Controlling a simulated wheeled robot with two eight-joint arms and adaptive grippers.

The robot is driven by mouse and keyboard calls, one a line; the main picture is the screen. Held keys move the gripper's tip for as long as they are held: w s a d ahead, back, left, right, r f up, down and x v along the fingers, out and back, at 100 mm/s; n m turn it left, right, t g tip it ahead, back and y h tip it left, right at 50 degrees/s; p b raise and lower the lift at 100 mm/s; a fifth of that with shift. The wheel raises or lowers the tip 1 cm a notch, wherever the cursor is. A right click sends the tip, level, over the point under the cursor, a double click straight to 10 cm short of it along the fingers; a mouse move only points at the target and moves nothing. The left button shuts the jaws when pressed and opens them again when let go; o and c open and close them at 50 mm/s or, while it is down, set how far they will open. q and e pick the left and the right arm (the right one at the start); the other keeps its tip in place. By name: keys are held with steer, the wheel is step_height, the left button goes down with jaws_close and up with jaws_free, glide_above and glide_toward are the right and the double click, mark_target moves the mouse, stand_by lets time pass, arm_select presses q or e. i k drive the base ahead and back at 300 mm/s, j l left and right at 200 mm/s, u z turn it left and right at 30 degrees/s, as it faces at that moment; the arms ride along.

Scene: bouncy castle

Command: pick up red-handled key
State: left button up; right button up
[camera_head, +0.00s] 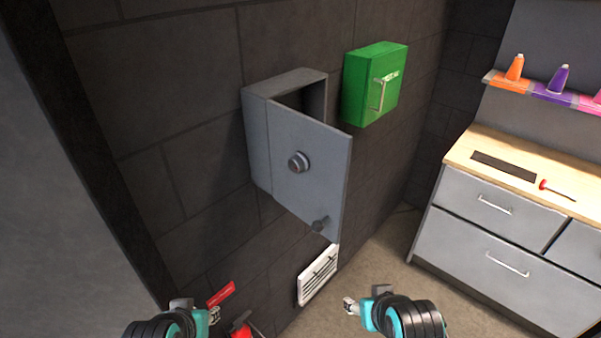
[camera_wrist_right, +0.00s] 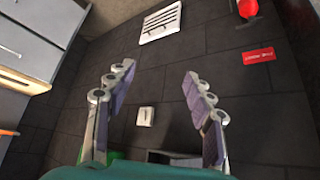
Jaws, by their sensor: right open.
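No key can be made out for certain. A small red-handled tool (camera_head: 556,190) lies on the wooden worktop at the right in the head view; it looks like a screwdriver, but it is too small to be sure. A grey wall cabinet (camera_head: 258,145) has its door (camera_head: 315,165) swung open; its dark inside is mostly hidden behind the door. My right gripper (camera_head: 365,302) is low in the head view, well away from the worktop. In the right wrist view its fingers (camera_wrist_right: 155,105) are spread and empty. My left gripper (camera_head: 195,308) is at bottom left; its jaws are unclear.
A green box (camera_head: 375,85) hangs right of the cabinet. A white vent (camera_head: 318,275) is low on the wall. A red sign (camera_head: 221,294) and a red object (camera_head: 240,329) are near my left gripper. The drawer unit (camera_head: 490,240) stands right; floor between is clear.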

mark_target(543, 183)
steer(key=z, duration=1.85)
steer(key=i+l+z, duration=0.1)
steer(key=i+l, duration=0.15)
steer(key=i, duration=1.4)
steer(key=i+l+z, duration=0.1)
steer(key=i, duration=1.55)
